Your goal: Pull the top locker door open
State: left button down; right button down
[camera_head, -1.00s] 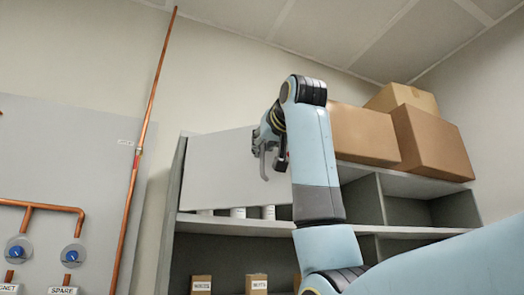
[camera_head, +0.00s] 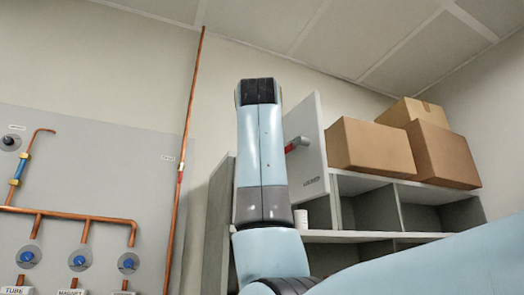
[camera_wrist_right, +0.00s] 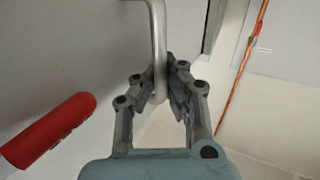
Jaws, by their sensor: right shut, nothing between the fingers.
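The top locker door (camera_head: 312,150) is a light grey panel, standing swung out to the right at a steep angle to the shelf unit, with a small label near its lower edge. A red grip (camera_head: 292,147) with a grey end shows on its face. In the right wrist view, the door (camera_wrist_right: 70,50) fills the left side, with a red cylinder (camera_wrist_right: 50,130) and a grey bent bar handle (camera_wrist_right: 158,45). My right gripper (camera_wrist_right: 177,85) is shut and empty, its fingers close beside the bar's lower end. In the head view my arm hides it. My left gripper is out of view.
Cardboard boxes (camera_head: 370,148) sit on top of the grey shelf unit (camera_head: 370,207). A white cylinder (camera_head: 300,218) stands in the opened compartment. A copper pipe (camera_head: 183,150) and a valve panel (camera_head: 85,180) are on the left wall.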

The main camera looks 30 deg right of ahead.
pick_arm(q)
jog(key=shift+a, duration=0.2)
pick_arm(e)
jog(key=shift+a, duration=0.35)
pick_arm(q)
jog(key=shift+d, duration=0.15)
pick_arm(e)
jog(key=shift+d, duration=0.1)
jog(key=c, duration=2)
grip_release()
jog(key=shift+c, duration=0.2)
jog(key=o, duration=0.4)
jog(key=shift+s, duration=0.1)
jog(key=v, duration=0.7)
jog(key=shift+a, duration=0.35)
jog(key=shift+s, duration=0.1)
jog(key=shift+r, duration=0.1)
